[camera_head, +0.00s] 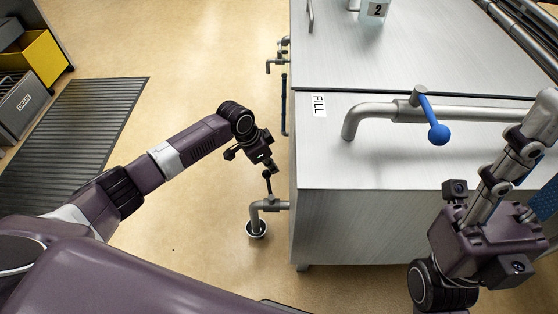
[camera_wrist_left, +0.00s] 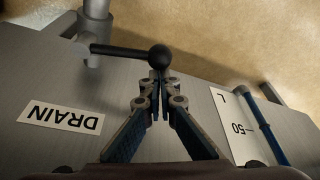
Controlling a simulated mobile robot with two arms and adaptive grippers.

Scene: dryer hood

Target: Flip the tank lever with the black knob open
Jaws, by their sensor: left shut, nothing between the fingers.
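The tank lever (camera_wrist_left: 118,50) ends in a round black knob (camera_wrist_left: 159,56). In the left wrist view it lies across the picture, from the drain pipe at the upper left to the knob. In the head view the black knob (camera_head: 267,174) is above the drain pipe (camera_head: 254,212) at the tank's lower left corner. My left gripper (camera_wrist_left: 159,80) is shut and empty, with its fingertips right at the knob; I cannot tell if they touch it. My right gripper (camera_head: 503,180) is at the right, over the tank front; its finger state is unclear.
The metal tank (camera_head: 380,165) carries a FILL label (camera_head: 319,105) and a pipe with a blue-knobbed lever (camera_head: 438,133). A DRAIN label (camera_wrist_left: 60,117) and a level gauge (camera_wrist_left: 238,125) show on the tank side.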

